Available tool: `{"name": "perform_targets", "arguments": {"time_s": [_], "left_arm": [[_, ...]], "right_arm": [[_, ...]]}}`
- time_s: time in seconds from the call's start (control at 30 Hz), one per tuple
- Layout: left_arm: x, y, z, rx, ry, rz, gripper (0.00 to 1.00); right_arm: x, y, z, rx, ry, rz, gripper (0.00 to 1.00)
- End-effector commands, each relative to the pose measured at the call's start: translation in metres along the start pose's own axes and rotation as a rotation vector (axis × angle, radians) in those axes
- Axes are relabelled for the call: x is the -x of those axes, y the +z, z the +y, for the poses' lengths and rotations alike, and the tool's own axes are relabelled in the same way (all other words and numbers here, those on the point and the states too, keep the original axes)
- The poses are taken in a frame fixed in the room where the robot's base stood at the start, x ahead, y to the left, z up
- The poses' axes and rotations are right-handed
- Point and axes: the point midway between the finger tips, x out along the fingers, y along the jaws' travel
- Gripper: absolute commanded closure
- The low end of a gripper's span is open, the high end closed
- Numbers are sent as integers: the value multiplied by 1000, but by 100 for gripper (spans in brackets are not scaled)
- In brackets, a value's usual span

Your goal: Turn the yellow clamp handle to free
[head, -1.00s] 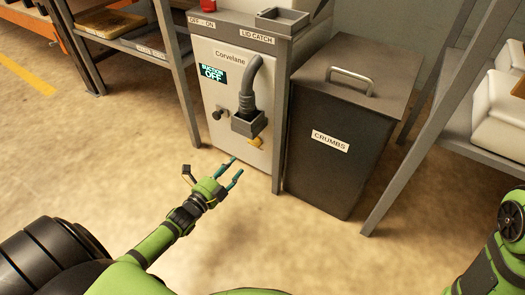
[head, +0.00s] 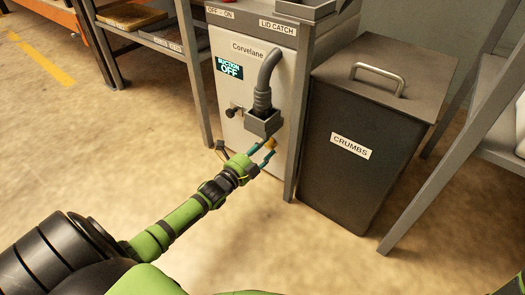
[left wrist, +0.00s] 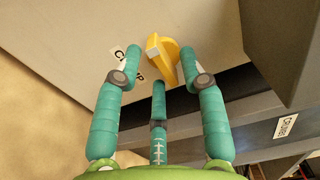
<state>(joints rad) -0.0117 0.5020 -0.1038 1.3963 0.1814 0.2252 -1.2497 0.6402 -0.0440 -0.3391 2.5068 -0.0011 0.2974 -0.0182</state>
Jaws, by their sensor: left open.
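The yellow clamp handle (head: 270,144) sticks out low on the front of the white Corvelane machine (head: 241,88), just below the grey hose box. It also shows in the left wrist view (left wrist: 166,58), just beyond and between the fingertips. My left gripper (head: 261,151) is open and points at the handle, its green-blue fingers apart on either side of it. In the left wrist view the left gripper (left wrist: 163,65) looks empty, and I cannot tell whether any finger touches the handle. A label near the handle is partly hidden by the fingers. My right gripper is not in view.
A grey hose (head: 267,78) runs down into a grey box (head: 263,124) right above the handle. A dark knob (head: 232,112) is left of it. A dark CRUMBS bin (head: 345,165) stands to the right. The floor in front is clear.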

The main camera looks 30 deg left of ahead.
Motion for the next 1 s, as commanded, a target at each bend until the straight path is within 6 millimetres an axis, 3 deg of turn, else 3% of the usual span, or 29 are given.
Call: {"name": "perform_targets", "arguments": {"time_s": [0.07,0.17,0.2,0.67,1.0], "left_arm": [[0,0,0,0,0,0,59],[0,0,0,0,0,0,95],[0,0,0,0,0,0,100],[0,-1,-2,51,0,0,100],[0,-1,-4,289,0,0,100]], "right_arm": [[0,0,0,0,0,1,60],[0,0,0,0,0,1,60],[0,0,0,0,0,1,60],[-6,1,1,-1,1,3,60],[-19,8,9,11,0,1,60]]}}
